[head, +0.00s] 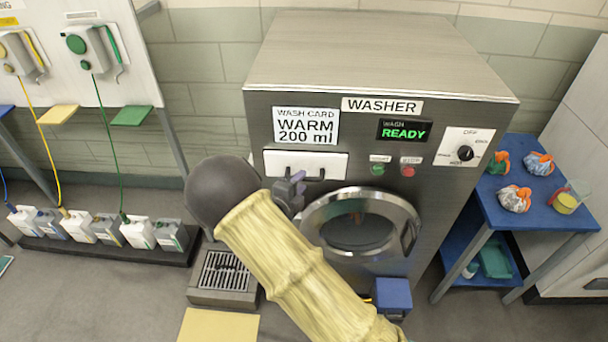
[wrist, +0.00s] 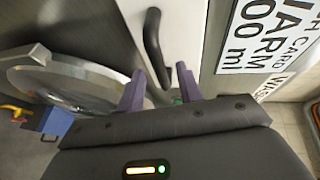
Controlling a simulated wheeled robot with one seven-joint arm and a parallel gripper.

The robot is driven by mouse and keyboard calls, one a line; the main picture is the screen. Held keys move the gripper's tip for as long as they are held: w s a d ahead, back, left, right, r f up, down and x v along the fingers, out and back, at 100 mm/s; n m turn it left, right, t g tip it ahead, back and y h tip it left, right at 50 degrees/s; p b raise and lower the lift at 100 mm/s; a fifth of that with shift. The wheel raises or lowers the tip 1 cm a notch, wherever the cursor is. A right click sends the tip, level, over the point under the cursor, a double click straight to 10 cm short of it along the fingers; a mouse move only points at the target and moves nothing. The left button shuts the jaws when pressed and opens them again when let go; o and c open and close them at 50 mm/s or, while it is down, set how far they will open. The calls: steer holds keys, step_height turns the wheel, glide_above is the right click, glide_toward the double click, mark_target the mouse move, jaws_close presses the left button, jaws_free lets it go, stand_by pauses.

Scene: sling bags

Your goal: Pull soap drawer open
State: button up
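The soap drawer (head: 334,163) is a white panel on the washer's front, under the wash card, and looks shut. Its dark bar handle (head: 319,174) is partly hidden by my gripper (head: 289,188), which is at the drawer's lower left. In the wrist view the drawer front (wrist: 182,25) and curved black handle (wrist: 153,45) lie just beyond my gripper (wrist: 161,78). The two purple fingers are apart, with nothing held between them. The handle's near end is close to the gap; I cannot tell whether they touch.
The washer (head: 430,230) has a round door (head: 362,222) below the drawer, and a display reading READY. A blue cart (head: 535,212) with cloth bundles stands right. Several jugs (head: 105,229) stand left. A floor drain (head: 225,272) and blue box (head: 393,295) are near the washer's base.

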steer(key=shift+p+x, duration=0.35)
steer(key=shift+x, duration=1.2)
